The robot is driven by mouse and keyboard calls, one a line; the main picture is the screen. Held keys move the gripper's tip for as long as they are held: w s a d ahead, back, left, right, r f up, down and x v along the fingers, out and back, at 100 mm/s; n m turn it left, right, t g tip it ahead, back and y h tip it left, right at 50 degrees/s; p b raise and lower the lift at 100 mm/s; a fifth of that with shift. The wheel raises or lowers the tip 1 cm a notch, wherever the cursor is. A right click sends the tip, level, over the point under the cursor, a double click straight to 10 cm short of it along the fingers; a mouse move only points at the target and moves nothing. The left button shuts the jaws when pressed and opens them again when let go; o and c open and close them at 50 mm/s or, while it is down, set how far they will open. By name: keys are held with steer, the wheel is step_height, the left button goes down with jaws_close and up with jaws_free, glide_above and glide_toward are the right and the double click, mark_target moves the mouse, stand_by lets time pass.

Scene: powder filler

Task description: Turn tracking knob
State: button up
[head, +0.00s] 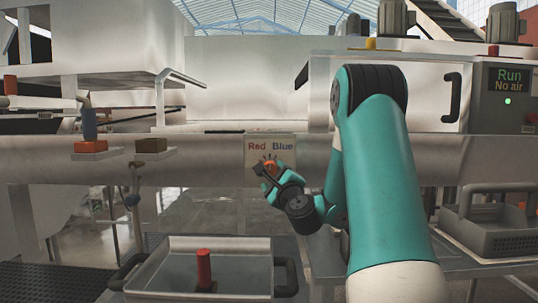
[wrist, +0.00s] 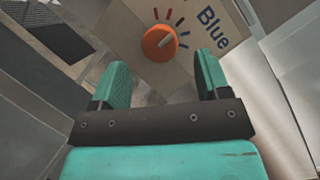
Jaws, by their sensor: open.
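The tracking knob (wrist: 160,43) is an orange round knob with a pale pointer mark, on a beige panel (wrist: 190,20) with coloured tick marks around it. In the wrist view the pointer aims to the upper right, toward the word Blue. In the head view the panel (head: 284,146) reads Red and Blue, and the knob (head: 270,165) is partly hidden by my gripper (head: 260,171). In the wrist view my gripper (wrist: 163,78) is open. Its two teal fingers are spread to either side below the knob, with nothing between them; I cannot tell whether they touch the panel.
A metal rail (head: 220,172) runs across behind the panel. A tray (head: 205,245) with a red cylinder (head: 204,268) stands in front below. Orange (head: 90,147) and brown (head: 151,145) blocks sit at left. A display (head: 508,82) reads Run, No air at right.

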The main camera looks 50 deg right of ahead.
mark_target(271, 168)
steer(key=p+x, duration=0.4)
steer(key=x, duration=0.1)
steer(key=shift+r, duration=0.25)
steer(key=shift+w+d+f+p, duration=0.1)
steer(key=shift+w+d+p, duration=0.2)
steer(key=shift+w+p, duration=0.25)
steer(key=c, duration=0.9)
